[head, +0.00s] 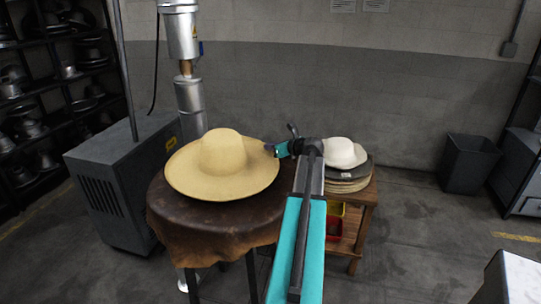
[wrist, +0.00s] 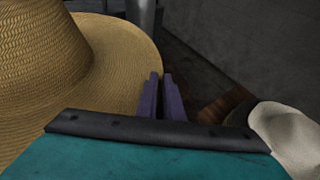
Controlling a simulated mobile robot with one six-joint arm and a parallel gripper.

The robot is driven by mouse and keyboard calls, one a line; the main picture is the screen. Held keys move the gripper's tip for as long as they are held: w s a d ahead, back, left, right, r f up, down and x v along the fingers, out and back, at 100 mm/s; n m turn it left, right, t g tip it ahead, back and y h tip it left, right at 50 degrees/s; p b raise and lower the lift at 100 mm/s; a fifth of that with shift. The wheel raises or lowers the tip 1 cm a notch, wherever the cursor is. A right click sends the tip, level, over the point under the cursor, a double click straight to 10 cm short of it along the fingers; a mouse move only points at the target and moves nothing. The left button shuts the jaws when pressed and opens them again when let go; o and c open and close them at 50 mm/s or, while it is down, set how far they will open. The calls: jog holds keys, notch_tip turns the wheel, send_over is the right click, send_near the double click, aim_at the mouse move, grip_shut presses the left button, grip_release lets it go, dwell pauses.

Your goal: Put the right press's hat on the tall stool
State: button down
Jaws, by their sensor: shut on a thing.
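A straw hat with a wide brim (head: 222,167) is over the round, brown leather-topped tall stool (head: 215,228). It looks level, crown up; I cannot tell whether the brim rests on the top or hangs just above it. My gripper (head: 272,149) is at the right edge of the brim, shut on it. In the wrist view the hat (wrist: 120,50) fills the left side, and the two purple fingers (wrist: 162,85) stand close together at the brim's edge. The presses are not clearly in view.
A low wooden table (head: 366,205) to the right bears a white hat (head: 342,153) on a stack of hats. A grey machine cabinet (head: 108,185) and a metal column (head: 190,100) stand left and behind. A dark bin (head: 468,163) stands by the wall.

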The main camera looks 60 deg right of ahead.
aim_at(271, 154)
jog(key=shift+f+p, duration=0.3)
jog(key=shift+f, duration=1.45)
jog(key=c, duration=1.9)
grip_release()
jog(key=b+v, duration=0.1)
jog(key=v, duration=1.1)
